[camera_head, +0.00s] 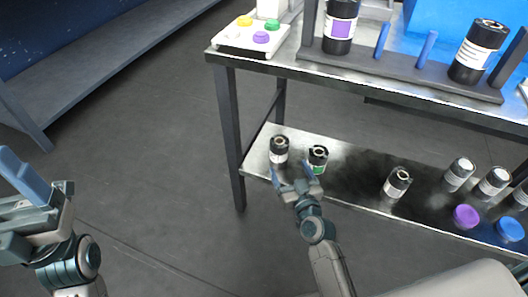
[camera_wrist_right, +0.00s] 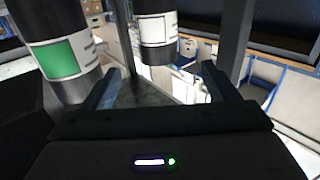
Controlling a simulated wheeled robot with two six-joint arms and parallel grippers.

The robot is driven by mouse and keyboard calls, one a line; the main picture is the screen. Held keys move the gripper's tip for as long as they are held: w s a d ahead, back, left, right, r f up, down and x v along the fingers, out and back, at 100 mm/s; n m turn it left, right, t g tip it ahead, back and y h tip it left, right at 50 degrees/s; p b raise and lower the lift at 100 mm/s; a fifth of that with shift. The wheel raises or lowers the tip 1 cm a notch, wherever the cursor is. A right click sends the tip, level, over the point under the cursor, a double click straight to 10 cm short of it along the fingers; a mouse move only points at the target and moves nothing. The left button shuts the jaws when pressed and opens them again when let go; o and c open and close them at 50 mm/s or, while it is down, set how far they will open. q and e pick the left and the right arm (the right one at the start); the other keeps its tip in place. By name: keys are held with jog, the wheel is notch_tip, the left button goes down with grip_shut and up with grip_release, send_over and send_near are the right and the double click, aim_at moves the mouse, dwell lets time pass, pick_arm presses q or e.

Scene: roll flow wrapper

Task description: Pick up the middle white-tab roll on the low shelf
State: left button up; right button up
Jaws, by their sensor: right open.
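Several black rolls with white labels stand on the low shelf (camera_head: 345,183). One white-label roll (camera_head: 280,154) is at the shelf's left end, with a green-label roll (camera_head: 318,155) just right of it. Another white-label roll (camera_head: 396,184) stands farther right; I cannot tell which is the middle one. My right gripper (camera_head: 291,175) is open and empty in front of the two left rolls. In the right wrist view, a white-label roll (camera_wrist_right: 157,35) is beyond the open fingers (camera_wrist_right: 160,70), and the green-label roll (camera_wrist_right: 65,55) is left of them. My left gripper (camera_head: 28,180) is at the left edge, its opening unclear.
More rolls (camera_head: 459,174) (camera_head: 494,181) stand at the shelf's right, behind a purple piece (camera_head: 466,216) and a blue piece (camera_head: 510,229). The tabletop (camera_head: 290,66) overhangs the shelf, with a leg (camera_head: 229,135) at its left. Open floor (camera_head: 150,130) lies left.

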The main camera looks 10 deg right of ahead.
aim_at(279, 145)
jog(key=w, duration=0.5)
jog(key=w+p, duration=0.1)
jog(key=w, duration=0.5)
jog(key=shift+a+r+p, duration=0.15)
jog(key=shift+a+p, duration=0.05)
jog(key=shift+p, duration=0.1)
jog(key=c, duration=1.3)
jog(key=shift+r, duration=0.1)
